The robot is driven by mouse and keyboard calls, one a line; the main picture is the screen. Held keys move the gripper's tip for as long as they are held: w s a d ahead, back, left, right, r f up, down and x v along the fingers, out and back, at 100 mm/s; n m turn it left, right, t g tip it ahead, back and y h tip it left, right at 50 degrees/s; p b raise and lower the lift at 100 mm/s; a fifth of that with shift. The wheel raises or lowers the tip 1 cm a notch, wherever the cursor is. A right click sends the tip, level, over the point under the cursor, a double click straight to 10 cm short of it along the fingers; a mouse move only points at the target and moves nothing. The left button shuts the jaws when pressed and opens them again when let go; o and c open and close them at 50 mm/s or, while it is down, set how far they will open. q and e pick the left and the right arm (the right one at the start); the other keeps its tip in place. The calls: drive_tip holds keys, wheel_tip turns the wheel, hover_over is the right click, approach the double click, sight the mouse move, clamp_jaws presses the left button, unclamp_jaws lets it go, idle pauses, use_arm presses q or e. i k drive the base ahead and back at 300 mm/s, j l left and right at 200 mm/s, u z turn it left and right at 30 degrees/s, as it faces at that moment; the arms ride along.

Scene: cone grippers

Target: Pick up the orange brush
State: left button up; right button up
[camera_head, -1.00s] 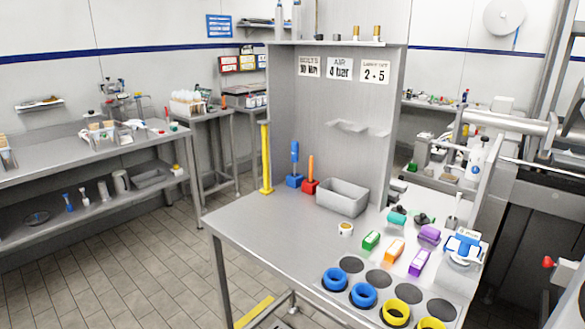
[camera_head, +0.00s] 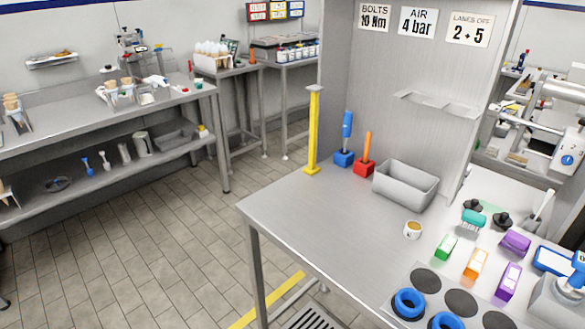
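A thin orange handle (camera_head: 368,144) stands upright in a red block (camera_head: 364,169) on the metal bench, left of a grey bin. An orange block with a white part (camera_head: 475,264) also lies on the bench, between a green block (camera_head: 446,246) and a purple block (camera_head: 508,281). I cannot tell from their shapes which orange thing is the brush. Neither of my grippers is in view.
A blue handle in a blue block (camera_head: 344,158) and a yellow post (camera_head: 313,131) stand left of the orange handle. The grey bin (camera_head: 405,185) stands to its right. Blue rings (camera_head: 408,303) lie at the front. The bench's left front is clear.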

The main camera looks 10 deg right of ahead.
sight(368, 138)
drive_tip(key=i+l+z, duration=0.1)
drive_tip(key=i+z, duration=0.5)
drive_tip(key=z, duration=2.55)
drive_tip(key=u, duration=2.35)
